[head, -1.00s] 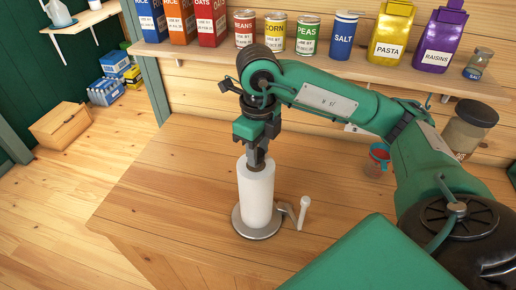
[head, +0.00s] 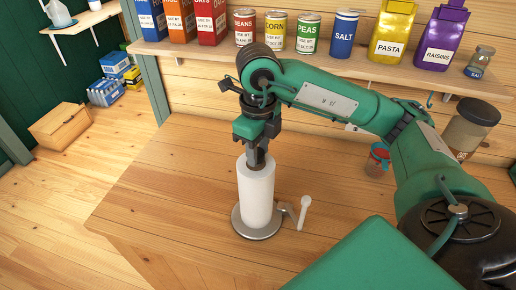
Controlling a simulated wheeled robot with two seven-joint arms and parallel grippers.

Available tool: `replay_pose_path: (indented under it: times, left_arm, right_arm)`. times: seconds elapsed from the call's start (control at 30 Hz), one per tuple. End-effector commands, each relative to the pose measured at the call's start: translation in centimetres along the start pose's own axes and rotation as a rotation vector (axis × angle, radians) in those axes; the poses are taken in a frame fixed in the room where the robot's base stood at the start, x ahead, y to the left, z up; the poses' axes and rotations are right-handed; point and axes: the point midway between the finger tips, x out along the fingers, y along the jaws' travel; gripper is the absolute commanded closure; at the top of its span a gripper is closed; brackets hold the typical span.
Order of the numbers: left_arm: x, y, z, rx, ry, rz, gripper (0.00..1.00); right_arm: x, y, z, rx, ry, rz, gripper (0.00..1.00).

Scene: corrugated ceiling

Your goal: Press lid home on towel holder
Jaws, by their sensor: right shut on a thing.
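A white towel roll (head: 256,198) stands upright on the round grey base of the towel holder (head: 243,231) on the wooden counter. A small side arm with a white upright piece (head: 303,212) sticks out to the right of the base. My right gripper (head: 257,163) points straight down at the top of the roll, its fingers close together, shut on the lid. The lid itself is hidden by the fingers, so I cannot tell how it is seated. My left gripper is not in view.
The wooden counter (head: 170,200) is clear left of the holder. A red and blue cup (head: 378,161) and a dark-lidded jar (head: 468,130) stand at the right. A wall shelf (head: 300,57) with cans, boxes and bags runs behind my arm.

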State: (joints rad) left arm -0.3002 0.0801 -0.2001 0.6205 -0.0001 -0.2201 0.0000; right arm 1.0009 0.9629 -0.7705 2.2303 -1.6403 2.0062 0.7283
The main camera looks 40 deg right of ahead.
Motion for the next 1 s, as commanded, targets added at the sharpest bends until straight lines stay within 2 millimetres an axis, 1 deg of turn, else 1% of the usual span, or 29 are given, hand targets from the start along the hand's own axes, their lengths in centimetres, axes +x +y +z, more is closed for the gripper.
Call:
replay_pose_path:
  times: [0.13,0.63,1.0]
  left_arm:
    - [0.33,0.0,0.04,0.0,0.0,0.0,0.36]
    - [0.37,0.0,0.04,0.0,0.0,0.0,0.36]
    - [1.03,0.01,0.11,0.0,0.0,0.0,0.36]
  right_arm:
    - [0.17,0.0,0.01,0.0,-0.001,0.0,0.89]
    - [0.19,0.0,0.0,0.0,0.0,0.0,0.89]
    - [0.6,0.0,-0.02,0.0,0.001,0.0,0.89]
